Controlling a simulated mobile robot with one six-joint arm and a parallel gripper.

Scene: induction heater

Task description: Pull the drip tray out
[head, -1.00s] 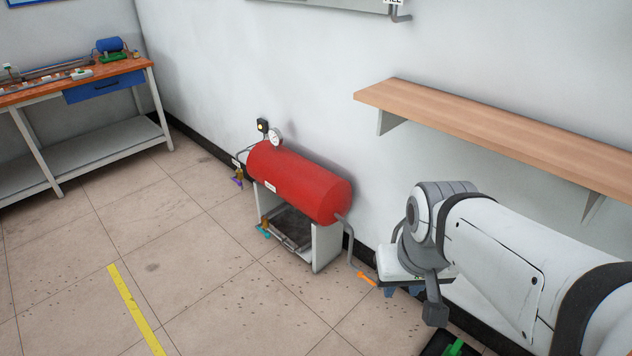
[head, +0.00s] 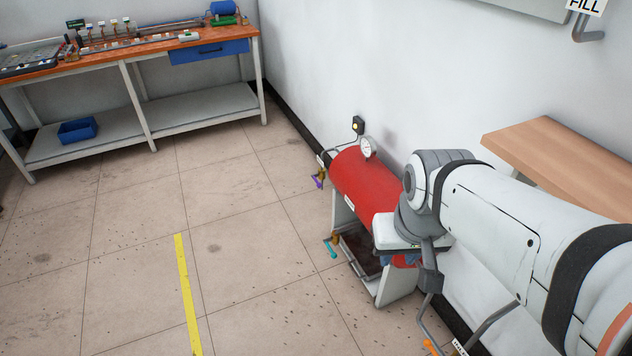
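The drip tray (head: 362,247) is a dark, shallow tray low between the pale legs of the stand under the red tank (head: 361,183). A grey bar runs along its front edge. The right part of the tray is hidden by my arm and the stand's leg. My gripper (head: 387,261) is mostly hidden below my white wrist housing; only a bluish bit shows. In the picture it overlaps the right end of the tank and stand. I cannot tell its gap to the tray or whether its fingers are open.
A teal-handled valve (head: 331,246) stands at the tray's left, and a purple-handled valve (head: 318,181) is farther back. An orange handle (head: 431,347) is at the bottom right. A wooden shelf (head: 548,155) juts from the wall. The floor (head: 250,255) left of the stand is clear.

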